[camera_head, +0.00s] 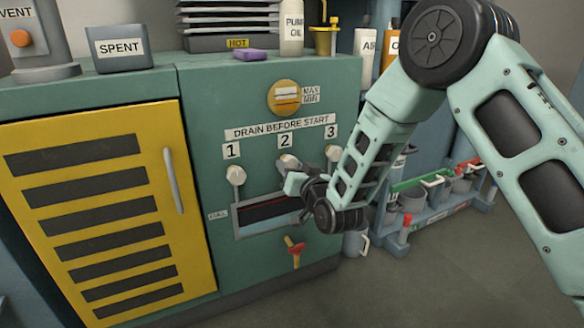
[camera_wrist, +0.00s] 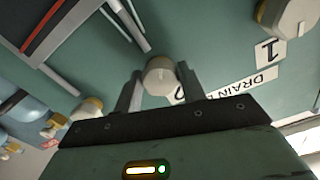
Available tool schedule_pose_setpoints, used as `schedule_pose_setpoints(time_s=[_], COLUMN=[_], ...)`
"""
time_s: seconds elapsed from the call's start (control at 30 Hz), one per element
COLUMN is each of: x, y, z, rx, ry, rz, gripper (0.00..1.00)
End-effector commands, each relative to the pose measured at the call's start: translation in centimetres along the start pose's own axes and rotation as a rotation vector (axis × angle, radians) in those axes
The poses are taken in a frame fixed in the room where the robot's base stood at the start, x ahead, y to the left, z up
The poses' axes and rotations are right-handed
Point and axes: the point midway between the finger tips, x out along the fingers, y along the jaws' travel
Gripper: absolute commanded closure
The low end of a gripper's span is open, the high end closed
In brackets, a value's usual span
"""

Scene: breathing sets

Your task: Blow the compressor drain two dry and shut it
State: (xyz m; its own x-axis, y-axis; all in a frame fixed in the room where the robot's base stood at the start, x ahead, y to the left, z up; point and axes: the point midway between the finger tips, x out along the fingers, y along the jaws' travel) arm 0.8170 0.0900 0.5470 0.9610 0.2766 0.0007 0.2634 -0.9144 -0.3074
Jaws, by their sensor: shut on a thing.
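The drain two knob (camera_head: 287,162) is a pale round knob on the green compressor cabinet (camera_head: 225,110), under the label 2. In the wrist view the same knob (camera_wrist: 160,75) sits between my two fingers. My gripper (camera_head: 292,178) is shut on it, with a finger at each side; it also shows in the wrist view (camera_wrist: 160,88). Drain one's knob (camera_head: 235,175) stands to the left and drain three's knob (camera_head: 333,153) to the right. Below them is a trough with a dark opening and a pale frame (camera_head: 238,233). My wrist hides part of its right end.
A yellow louvred door (camera_head: 90,165) with a grey handle (camera_head: 173,180) is at left. A rack with cups and green-handled tools (camera_head: 430,228) stands at right. The grey floor in front is clear.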

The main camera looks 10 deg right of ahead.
Motion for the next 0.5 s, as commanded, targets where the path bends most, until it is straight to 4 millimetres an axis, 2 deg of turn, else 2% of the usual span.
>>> schedule_pose_setpoints(time_s=[0.5], x=[-0.08], y=[0.07], z=[0.21], rx=[-0.052], ry=[-0.005], rz=[0.001], gripper=[0.82])
